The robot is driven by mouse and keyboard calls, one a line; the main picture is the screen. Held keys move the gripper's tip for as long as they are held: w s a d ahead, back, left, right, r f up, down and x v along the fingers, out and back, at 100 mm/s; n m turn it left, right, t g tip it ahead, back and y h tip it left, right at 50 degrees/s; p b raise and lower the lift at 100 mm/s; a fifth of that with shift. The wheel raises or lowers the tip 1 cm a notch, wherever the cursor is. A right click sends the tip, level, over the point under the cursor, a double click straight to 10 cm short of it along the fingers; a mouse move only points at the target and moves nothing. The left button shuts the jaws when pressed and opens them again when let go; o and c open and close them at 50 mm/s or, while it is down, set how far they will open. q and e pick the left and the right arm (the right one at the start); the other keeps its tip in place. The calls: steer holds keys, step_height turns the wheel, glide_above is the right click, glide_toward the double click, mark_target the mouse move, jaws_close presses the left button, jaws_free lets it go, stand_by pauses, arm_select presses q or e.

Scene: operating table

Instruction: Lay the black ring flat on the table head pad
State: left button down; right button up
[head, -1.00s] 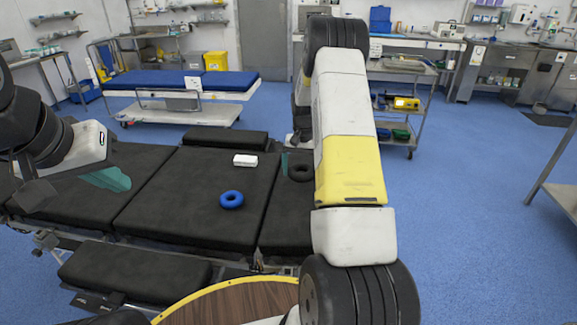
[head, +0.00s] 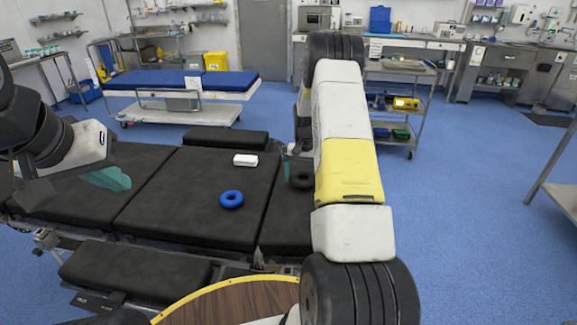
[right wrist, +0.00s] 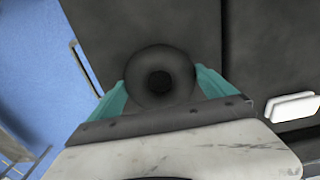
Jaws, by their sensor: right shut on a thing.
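The black ring (head: 301,179) is by the right end section (head: 287,222) of the black-padded table. In the right wrist view the ring (right wrist: 160,77) faces the camera between the teal fingers of my right gripper (right wrist: 160,85), which is shut on it. The dark pad (right wrist: 130,25) lies behind it; I cannot tell whether the ring touches the pad. In the head view my right arm hides part of this end section. My left gripper (head: 107,178) is over the left part of the table, with teal fingers seen side-on; their opening is unclear.
A blue ring (head: 231,199) and a white block (head: 245,160) lie on the middle pad. The block (right wrist: 292,107) also shows in the right wrist view. A round wooden top (head: 240,302) with a yellow rim stands in front. Blue floor lies beyond the table's right end.

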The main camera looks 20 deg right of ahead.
steer(key=o, duration=1.2)
steer(key=shift+s+a+f, duration=0.1)
steer(key=shift+s+f, duration=0.1)
steer(key=shift+f, duration=0.3)
steer(key=shift+c, duration=0.2)
step_height(320, 180, up, 14)
steer(key=f, duration=0.1)
steer(key=s+a+r+n+t, duration=0.1)
steer(key=s+a+r, duration=0.25)
steer(key=r, duration=0.25)
steer(key=s+a+r+n+t+y, duration=0.1)
steer(key=s+a+r, duration=0.1)
steer(key=s+r, duration=0.3)
steer(key=s+a+r+t, duration=0.1)
steer(key=s+a+r, duration=0.2)
steer(key=r, duration=0.4)
steer(key=s+a+r+n+t, duration=0.1)
steer(key=s+a, duration=0.1)
steer(key=s, duration=0.5)
steer(key=s+a+r+n+t, duration=0.1)
steer(key=s+a, duration=0.2)
steer(key=s, duration=0.4)
steer(key=s+a+r+n+t+y, duration=0.1)
steer(key=s+a, duration=0.2)
steer(key=s, duration=0.4)
steer(key=shift+s+r+n, duration=0.2)
steer(key=shift+s+n, duration=0.05)
steer(key=shift+n, duration=0.15)
